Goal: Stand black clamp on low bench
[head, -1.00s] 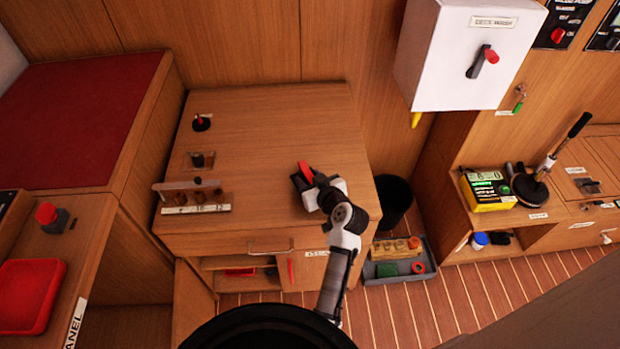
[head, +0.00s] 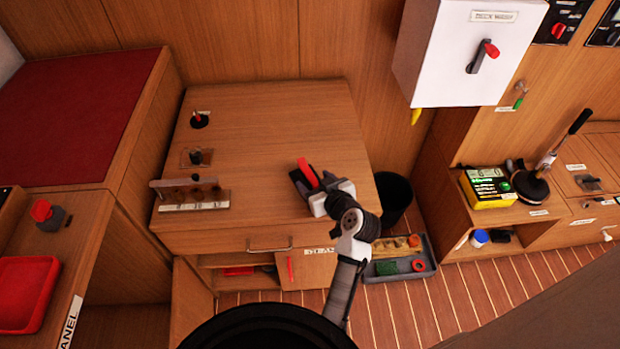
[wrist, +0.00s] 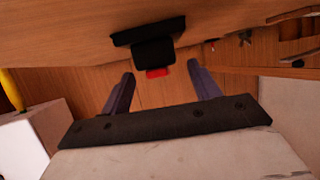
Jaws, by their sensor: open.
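The black clamp (head: 298,183) with a red part (head: 308,172) is at the right of the wooden bench top (head: 265,130). In the wrist view the clamp (wrist: 152,50) shows as a dark plate and block against the wood, with a red end facing my fingers. My gripper (wrist: 160,82) is open. Its two fingers lie apart on either side of the red end in the picture, with no visible contact. In the head view my gripper and wrist partly hide the clamp, and whether it sits between the fingers in depth is unclear.
A black bin (head: 394,198) and a grey tray (head: 425,254) are right of the bench. The middle of the bench top is clear.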

